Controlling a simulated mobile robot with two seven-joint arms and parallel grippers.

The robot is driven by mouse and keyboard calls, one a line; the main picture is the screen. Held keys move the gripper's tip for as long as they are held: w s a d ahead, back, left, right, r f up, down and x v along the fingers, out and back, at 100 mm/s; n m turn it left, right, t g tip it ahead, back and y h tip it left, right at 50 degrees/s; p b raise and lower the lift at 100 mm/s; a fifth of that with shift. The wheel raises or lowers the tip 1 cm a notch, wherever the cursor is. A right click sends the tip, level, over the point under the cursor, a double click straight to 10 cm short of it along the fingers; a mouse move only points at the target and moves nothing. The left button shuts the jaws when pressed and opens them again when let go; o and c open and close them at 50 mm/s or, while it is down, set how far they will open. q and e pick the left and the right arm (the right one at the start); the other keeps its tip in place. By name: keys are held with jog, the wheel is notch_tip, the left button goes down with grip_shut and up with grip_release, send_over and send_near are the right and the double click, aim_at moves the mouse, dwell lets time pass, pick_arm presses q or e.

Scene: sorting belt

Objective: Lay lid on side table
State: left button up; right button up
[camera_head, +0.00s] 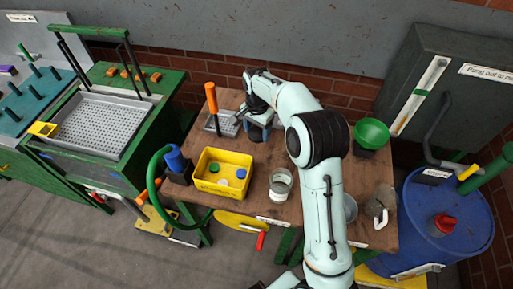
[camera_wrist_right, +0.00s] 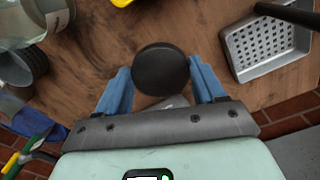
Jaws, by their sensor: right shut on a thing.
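The lid is a dark round disc (camera_wrist_right: 161,69) between the blue fingers of my right gripper (camera_wrist_right: 160,82) in the wrist view. The fingers are shut on it, one at each side. In the head view my right gripper (camera_head: 258,133) is over the back part of the brown wooden table (camera_head: 262,218), right of the small perforated tray. The lid cannot be made out clearly there. Whether the lid touches the wood, I cannot tell. My left gripper is not in view.
A perforated tray (camera_wrist_right: 266,42) lies right of the lid. On the table are a yellow bin (camera_head: 222,186) with several coloured caps, a glass jar (camera_head: 281,184), a green funnel (camera_head: 371,133) and a glass jug (camera_head: 380,208).

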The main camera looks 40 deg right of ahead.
aim_at(257, 152)
notch_tip(257, 152, down, 10)
jog(key=shift+w+r+b, duration=0.1)
jog(key=shift+b, duration=0.2)
jog(key=shift+f, duration=0.25)
jog(key=o, duration=1)
jog(key=shift+r, duration=0.1)
notch_tip(257, 152, up, 12)
jog(key=shift+r+p, duration=0.15)
jog(key=shift+p, duration=0.4)
